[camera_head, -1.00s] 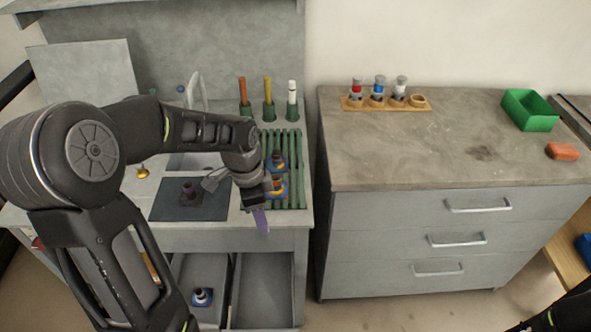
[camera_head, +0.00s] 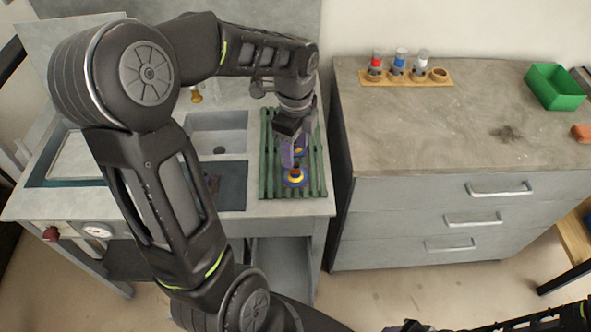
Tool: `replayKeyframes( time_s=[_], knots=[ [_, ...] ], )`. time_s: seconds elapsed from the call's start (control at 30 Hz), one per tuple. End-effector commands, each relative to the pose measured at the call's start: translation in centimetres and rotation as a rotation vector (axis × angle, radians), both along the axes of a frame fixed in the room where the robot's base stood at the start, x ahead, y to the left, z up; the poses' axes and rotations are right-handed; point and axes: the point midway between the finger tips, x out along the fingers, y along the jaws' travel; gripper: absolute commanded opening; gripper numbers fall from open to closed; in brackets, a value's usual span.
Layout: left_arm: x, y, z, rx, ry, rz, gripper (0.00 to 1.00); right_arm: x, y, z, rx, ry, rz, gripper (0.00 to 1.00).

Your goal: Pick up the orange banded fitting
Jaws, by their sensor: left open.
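A fitting with a blue base, a yellow ring and an orange-red band (camera_head: 295,178) stands upright on the green slatted rack (camera_head: 268,180), near its front. A second blue-based fitting (camera_head: 300,152) stands just behind it, mostly hidden by my left gripper. My left gripper (camera_head: 294,158) points down over the rack with its purple fingers open. Its fingertips are just behind and above the front fitting, close to the rear one; I cannot tell whether they touch either. My right arm shows only at the bottom right edge, with its gripper (camera_head: 408,327) largely cut off.
To the right, a grey drawer cabinet (camera_head: 440,135) carries a wooden holder (camera_head: 428,78) with several capped vials and a green bin (camera_head: 555,87).

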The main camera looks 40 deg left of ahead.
Motion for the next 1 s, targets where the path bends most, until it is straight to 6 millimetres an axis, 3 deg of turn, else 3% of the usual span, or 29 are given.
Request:
replayKeyframes(
  time_s=[0.13, 0.47, 0.8, 1.0],
  knots=[
    [-0.1, 0.0, -1.4, -0.001, 0.002, 0.000, 0.51, 0.0, 0.0, 0.1, 0.000, 0.000, 0.000, 0.36],
    [-0.1, 0.0, -1.6, -0.001, 0.002, 0.001, 0.51, 0.0, 0.0, 0.2, 0.000, 0.000, 0.000, 0.36],
    [0.0, 0.3, -5.9, -0.002, 0.004, 0.002, 0.51, -0.1, 0.0, 1.0, -0.003, 0.003, -0.001, 0.36],
    [0.1, 0.4, -6.7, -0.001, 0.000, 0.001, 0.51, -0.1, -0.1, 1.0, -0.002, 0.004, -0.001, 0.36]
  ],
)
